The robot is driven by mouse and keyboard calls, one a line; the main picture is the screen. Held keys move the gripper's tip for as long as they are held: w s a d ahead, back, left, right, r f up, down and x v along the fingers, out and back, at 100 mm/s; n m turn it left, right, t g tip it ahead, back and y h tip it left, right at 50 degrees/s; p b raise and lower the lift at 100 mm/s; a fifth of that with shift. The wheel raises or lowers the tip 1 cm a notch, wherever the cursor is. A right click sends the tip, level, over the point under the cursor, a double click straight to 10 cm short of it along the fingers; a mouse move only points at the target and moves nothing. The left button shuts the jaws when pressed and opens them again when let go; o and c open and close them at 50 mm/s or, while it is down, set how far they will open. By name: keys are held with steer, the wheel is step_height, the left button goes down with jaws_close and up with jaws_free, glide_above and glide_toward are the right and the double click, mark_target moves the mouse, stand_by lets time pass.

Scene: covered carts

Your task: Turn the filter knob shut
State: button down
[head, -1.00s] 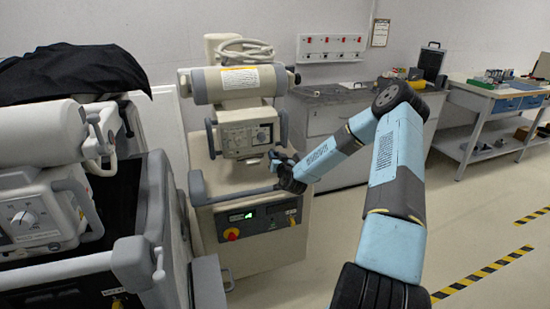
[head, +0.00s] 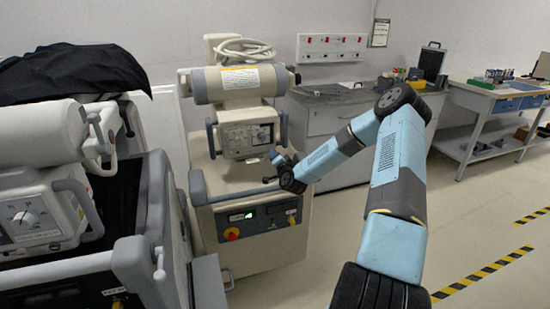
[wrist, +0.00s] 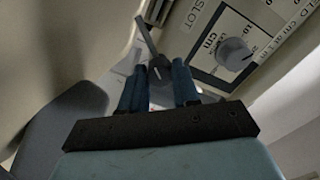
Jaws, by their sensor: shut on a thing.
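My gripper (wrist: 159,68) is shut on a dark grey knob (wrist: 160,70) with a flat bar handle, which I take to be the filter knob. The knob sits between the two blue fingers in the wrist view, and its bar points up and slightly left past the fingertips. In the head view my gripper (head: 274,168) is just in front of the middle cart, right of and below its control box (head: 246,138). The knob is too small or hidden to make out there.
A round grey dial (wrist: 234,53) on a printed scale lies right of the gripper in the wrist view. The middle cart's front bar (head: 235,196) runs close under my gripper. A second cart with a black cover (head: 75,73) stands at the left.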

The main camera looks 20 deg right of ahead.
steer(key=shift+s+d+f+m, duration=0.1)
steer(key=shift+m, duration=0.85)
steer(key=shift+d+f+m, duration=0.1)
steer(key=shift+m, duration=0.85)
steer(key=c, duration=1.1)
jaws_free()
steer(key=shift+o, duration=1.4)
steer(key=shift+a+r, duration=0.1)
steer(key=s, duration=1.3)
steer(key=shift+s, duration=0.35)
